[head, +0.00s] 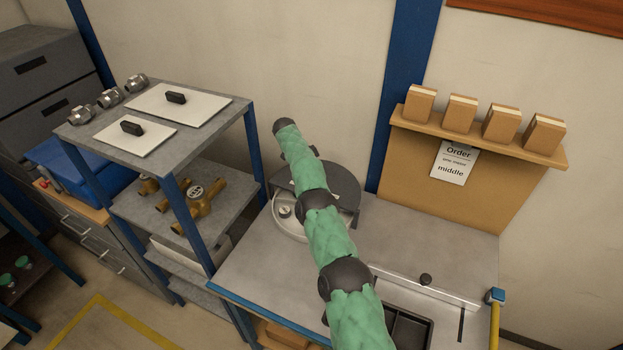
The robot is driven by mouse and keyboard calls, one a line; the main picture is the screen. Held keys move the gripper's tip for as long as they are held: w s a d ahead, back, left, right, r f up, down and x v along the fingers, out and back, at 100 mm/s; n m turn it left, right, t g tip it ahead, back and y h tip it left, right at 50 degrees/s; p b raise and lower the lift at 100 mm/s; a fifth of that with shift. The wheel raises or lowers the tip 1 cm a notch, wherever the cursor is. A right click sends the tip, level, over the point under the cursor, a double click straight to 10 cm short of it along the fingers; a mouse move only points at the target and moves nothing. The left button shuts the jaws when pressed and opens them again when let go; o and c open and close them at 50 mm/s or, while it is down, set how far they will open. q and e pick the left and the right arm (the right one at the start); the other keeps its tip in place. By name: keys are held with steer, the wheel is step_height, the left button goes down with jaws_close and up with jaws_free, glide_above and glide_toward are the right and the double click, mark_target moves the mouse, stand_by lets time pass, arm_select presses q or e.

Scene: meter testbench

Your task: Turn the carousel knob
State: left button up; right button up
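The carousel (347,193) stands at the back left of the workbench. It has a dark grey raised cover at the back and a pale round plate in front. A small round knob (285,212) shows on the left of the pale plate. One of my arms, in a green sleeve with black joints, comes up from the bottom of the view and crosses in front of the carousel, hiding its middle. I see no gripper fingers on this arm. I cannot tell whether it touches the carousel. My other arm is not in view.
A shelf rack (205,142) left of the bench holds white lidded plates, metal fittings and brass meters (202,200). Several boxes (460,110) stand above an order sheet (454,163).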

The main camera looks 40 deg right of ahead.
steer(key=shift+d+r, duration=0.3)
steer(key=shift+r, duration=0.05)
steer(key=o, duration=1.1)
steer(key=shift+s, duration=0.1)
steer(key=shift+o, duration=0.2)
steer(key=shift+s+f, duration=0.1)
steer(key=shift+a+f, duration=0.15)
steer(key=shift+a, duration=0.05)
